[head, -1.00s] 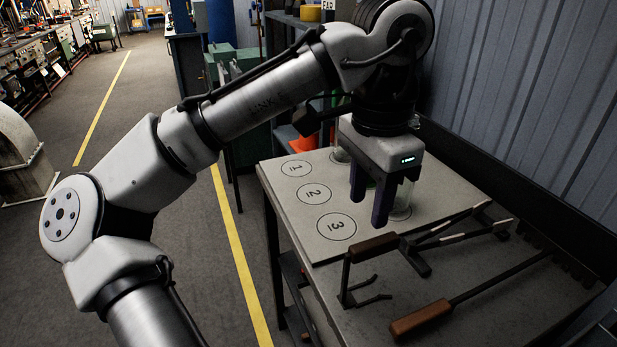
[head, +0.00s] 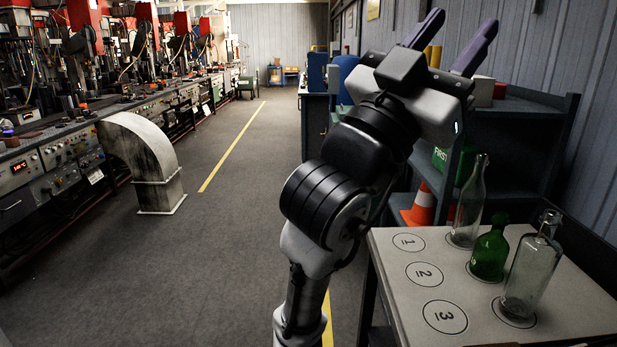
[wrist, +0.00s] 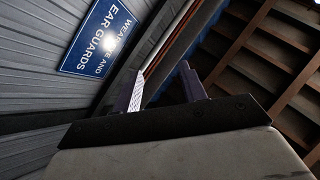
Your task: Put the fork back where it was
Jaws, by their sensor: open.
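My gripper (head: 465,22) is raised, its two purple fingers spread apart and pointing up, with nothing between them. In the wrist view the open fingers (wrist: 161,76) point at the wall and ceiling, also empty. It is well above and behind the table, clear of the bottles. No fork can be made out in the current views. The table (head: 402,296) shows only its far part, with circles marked 1 (head: 408,242), 2 (head: 424,274) and 3 (head: 445,317). The near part of the table is out of frame.
On the table's right stand a clear bottle (head: 468,205), a green bottle (head: 489,252) and a clear swing-top bottle (head: 530,270). Behind are a shelf (head: 535,105) and an orange cone (head: 421,207). Machines line the left; the grey floor (head: 235,250) between is open.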

